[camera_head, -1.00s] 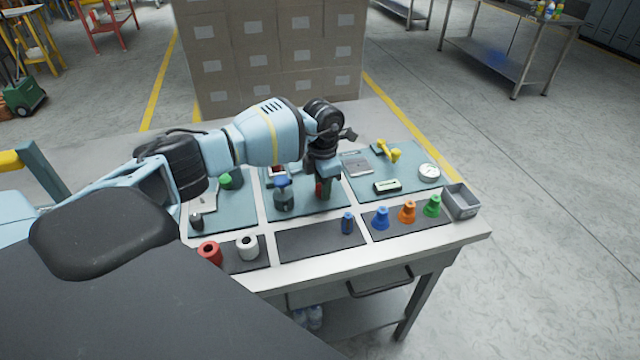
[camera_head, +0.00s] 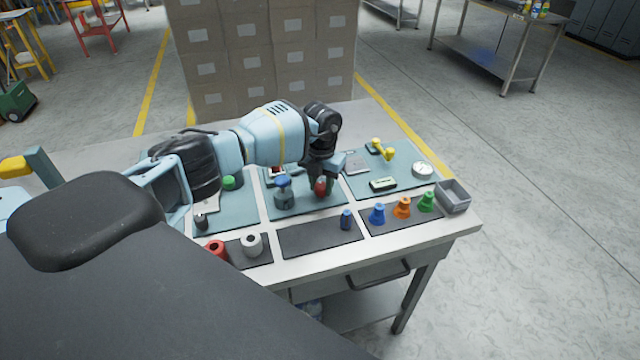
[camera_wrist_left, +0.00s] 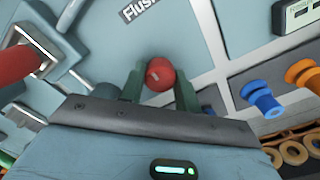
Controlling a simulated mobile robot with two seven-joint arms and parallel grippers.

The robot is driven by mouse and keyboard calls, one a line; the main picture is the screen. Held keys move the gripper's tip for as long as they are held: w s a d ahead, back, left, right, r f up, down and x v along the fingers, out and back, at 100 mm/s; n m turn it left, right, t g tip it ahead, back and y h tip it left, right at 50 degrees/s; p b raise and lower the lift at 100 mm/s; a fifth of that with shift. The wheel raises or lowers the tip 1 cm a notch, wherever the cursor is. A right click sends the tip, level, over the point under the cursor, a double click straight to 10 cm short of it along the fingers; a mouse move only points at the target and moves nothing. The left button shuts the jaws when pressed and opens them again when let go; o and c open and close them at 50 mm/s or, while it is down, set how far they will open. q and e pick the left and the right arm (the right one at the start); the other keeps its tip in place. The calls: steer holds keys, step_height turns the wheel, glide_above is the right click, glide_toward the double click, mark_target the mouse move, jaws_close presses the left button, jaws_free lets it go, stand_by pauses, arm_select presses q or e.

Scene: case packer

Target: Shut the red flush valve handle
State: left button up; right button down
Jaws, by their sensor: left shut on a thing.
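The red flush valve handle (camera_head: 320,187) is on the middle teal mat, and only its red rounded part shows, partly hidden by my gripper. My left gripper (camera_head: 319,180) points down at it from above. In the left wrist view the red round end (camera_wrist_left: 160,74) sits between the two dark green fingers of my left gripper (camera_wrist_left: 160,82), which are shut on it. A label starting with "Flus" (camera_wrist_left: 140,10) lies just beyond the fingers. The valve body under the handle is hidden. My right gripper is not in view.
A blue-topped grey fixture (camera_head: 284,195) stands just left of my gripper. Another red handle (camera_wrist_left: 14,66) is at the left wrist view's left edge. The dark front mat (camera_head: 305,242) is mostly clear.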

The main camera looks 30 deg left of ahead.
mark_target(321, 185)
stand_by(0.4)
arm_select(q)
steer(key=o, duration=1)
steer(key=shift+r, duration=3.95)
